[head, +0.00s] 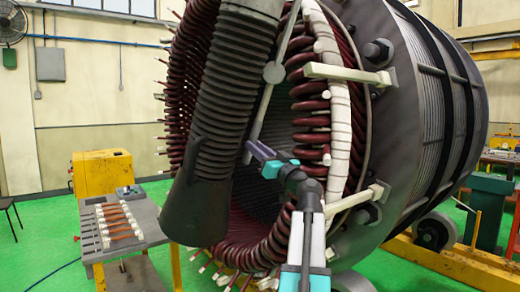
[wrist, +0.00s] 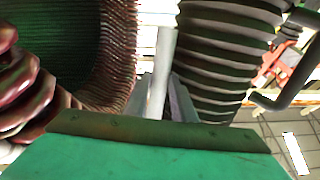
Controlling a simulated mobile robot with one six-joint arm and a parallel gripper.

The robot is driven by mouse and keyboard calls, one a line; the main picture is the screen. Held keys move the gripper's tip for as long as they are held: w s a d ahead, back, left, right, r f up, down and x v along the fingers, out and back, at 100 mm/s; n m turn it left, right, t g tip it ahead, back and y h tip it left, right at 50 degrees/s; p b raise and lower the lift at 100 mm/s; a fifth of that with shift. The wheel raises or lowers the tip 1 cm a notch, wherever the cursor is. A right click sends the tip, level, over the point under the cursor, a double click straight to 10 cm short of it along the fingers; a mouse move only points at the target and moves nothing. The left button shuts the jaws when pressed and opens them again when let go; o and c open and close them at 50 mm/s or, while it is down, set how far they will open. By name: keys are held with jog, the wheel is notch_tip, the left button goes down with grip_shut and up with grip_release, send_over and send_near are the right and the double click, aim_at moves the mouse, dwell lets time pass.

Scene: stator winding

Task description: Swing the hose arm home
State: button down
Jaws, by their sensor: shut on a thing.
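The hose arm's wide black corrugated hose (head: 232,85) hangs in front of the stator's open bore in the head view, with a flared dark nozzle (head: 197,200) at its lower end. A thin light-grey rod (head: 262,105) runs down along its right side. My gripper (head: 257,152) is at the rod's lower end, beside the hose. In the wrist view, the pale rod (wrist: 164,60) stands between the two grey fingers of my gripper (wrist: 160,100), which is shut on it. The ribbed hose (wrist: 228,60) shows just right of the rod. The rod's lowest part is hidden.
The stator (head: 440,90) has dark red coil ends (head: 310,105) around its bore, close to my arm. White pegs (head: 345,73) jut from its face. A grey bench (head: 150,228) with coil pieces and a yellow box (head: 103,172) stand left.

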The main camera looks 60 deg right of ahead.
jog(key=s+a, duration=0.3)
jog(key=a, duration=0.3)
jog(key=shift+a+r+y, duration=0.15)
jog(key=shift+a+y, duration=0.1)
jog(key=shift+y, duration=0.15)
jog(key=c, duration=1.8)
grip_release()
jog(key=shift+s, duration=0.15)
jog(key=shift+o, duration=0.2)
jog(key=shift+a, duration=0.1)
jog(key=shift+f, duration=0.2)
